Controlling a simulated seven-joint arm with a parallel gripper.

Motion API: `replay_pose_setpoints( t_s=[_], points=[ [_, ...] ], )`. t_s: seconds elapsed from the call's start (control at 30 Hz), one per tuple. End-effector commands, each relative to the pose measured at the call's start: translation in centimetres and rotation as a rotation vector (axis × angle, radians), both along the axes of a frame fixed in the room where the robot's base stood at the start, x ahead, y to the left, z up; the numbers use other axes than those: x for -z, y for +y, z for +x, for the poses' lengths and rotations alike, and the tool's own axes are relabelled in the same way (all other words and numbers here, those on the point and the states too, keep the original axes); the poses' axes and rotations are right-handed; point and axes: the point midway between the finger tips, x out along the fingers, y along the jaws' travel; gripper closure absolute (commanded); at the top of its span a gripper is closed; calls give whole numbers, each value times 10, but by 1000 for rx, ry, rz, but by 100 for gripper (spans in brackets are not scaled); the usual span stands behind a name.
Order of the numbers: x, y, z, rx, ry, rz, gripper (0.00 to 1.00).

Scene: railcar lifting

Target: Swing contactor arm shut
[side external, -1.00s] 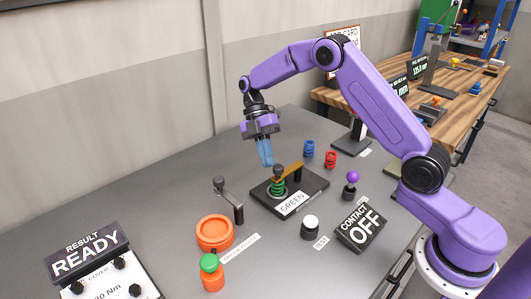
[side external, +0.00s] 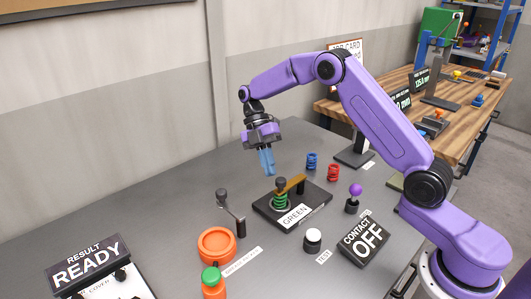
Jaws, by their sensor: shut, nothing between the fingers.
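The contactor arm is a brass-coloured bar (side external: 292,184) with a dark round knob (side external: 281,183) at its left end. Its right end meets a black post on a black base plate (side external: 318,197) labelled GREEN. The knob end is above a green spring (side external: 280,202) on the plate; whether it touches the spring I cannot tell. My gripper (side external: 268,172) points down, its blue fingers shut and empty. In the picture its fingertips are just above and left of the knob, apparently apart from it.
A blue spring (side external: 311,161) and a red spring (side external: 333,172) stand behind the plate. A cranked lever (side external: 232,215), orange round dish (side external: 217,245), white TEST button (side external: 313,239) and purple-knobbed lever (side external: 354,192) surround it.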

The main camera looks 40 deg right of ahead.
Motion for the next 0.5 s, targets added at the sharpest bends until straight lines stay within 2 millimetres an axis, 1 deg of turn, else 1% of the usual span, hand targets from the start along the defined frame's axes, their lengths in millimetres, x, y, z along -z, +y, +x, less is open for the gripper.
replay_pose_setpoints(
  t_s=[0.1,0.23,0.5],
  points=[
    [-14,-3,11,2,-6,0,100],
    [-28,-7,21,2,-7,0,100],
    [-45,-11,34,0,-7,-1,100]
  ],
)
